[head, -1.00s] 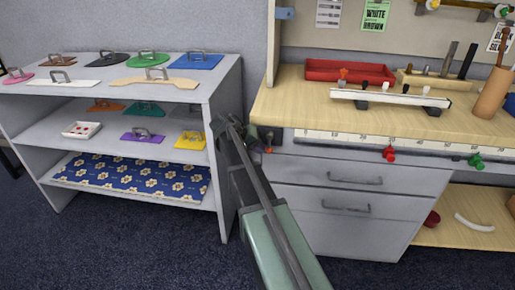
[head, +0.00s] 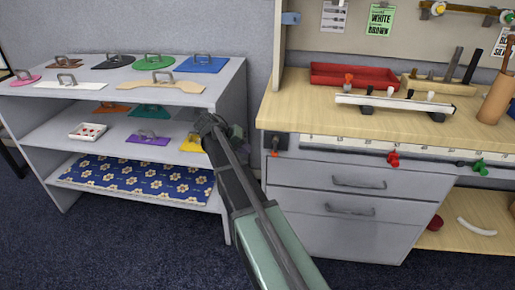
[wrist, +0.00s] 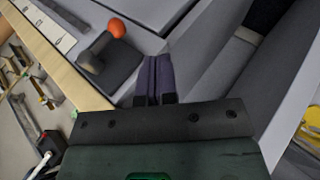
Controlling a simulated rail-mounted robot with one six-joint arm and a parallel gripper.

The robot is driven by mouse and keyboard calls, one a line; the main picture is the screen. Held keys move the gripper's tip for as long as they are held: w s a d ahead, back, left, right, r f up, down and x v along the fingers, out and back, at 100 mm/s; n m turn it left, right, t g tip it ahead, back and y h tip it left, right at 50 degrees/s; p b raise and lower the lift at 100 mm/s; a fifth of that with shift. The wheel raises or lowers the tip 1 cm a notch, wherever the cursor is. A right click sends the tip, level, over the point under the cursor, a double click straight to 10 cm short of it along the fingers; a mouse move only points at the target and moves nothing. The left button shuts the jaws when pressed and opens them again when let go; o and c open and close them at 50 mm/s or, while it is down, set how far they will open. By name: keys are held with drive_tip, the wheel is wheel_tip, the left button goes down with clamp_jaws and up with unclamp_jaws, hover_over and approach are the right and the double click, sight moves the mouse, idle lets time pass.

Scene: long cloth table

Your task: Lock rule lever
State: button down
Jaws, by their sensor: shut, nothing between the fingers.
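The rule lever, a short lever with an orange knob (head: 275,153), is on a dark block (head: 282,141) at the left end of the white rule (head: 345,147), on the bench's front edge. In the wrist view the orange knob (wrist: 116,28) and the dark block (wrist: 112,67) lie up and left of my fingers. A rounded grey-brown piece sits on the block there. My gripper (wrist: 157,76) is shut and empty, its fingers apart from the block and knob. In the head view my gripper (head: 236,131) is left of the lever, partly hidden by my wrist.
A red slider (head: 393,159) and a green slider (head: 479,166) sit along the rule. Drawers (head: 355,183) are below. A grey shelf (head: 228,86) with handled shapes stands close to my arm on the left. The bench top holds a red tray (head: 350,76) and a white rack.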

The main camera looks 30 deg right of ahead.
drive_tip(key=w+a+r, duration=0.1)
drive_tip(key=w+a, duration=0.1)
drive_tip(key=a, duration=0.4)
drive_tip(key=shift+w+p, duration=0.25)
drive_tip(key=shift+p, duration=0.15)
drive_tip(key=shift+r, duration=0.1)
drive_tip(key=s+a+f+n+t+y, duration=0.1)
drive_tip(key=s+a+f+n+y, duration=0.25)
drive_tip(key=s+a, duration=0.65)
drive_tip(key=s+a+f+n+t+y, duration=0.1)
drive_tip(key=s+a+f+n+y, duration=0.3)
drive_tip(key=s, duration=0.9)
drive_tip(key=a+r+y+p, duration=0.1)
drive_tip(key=a+r+p, duration=0.2)
drive_tip(key=r+p, duration=1.7)
wheel_tip(320, 180, up, 2)
drive_tip(key=shift+s+r+m, duration=0.25)
drive_tip(key=shift+s+m, duration=0.05)
drive_tip(key=shift+m, duration=0.05)
drive_tip(key=c, duration=1.8)
unclamp_jaws()
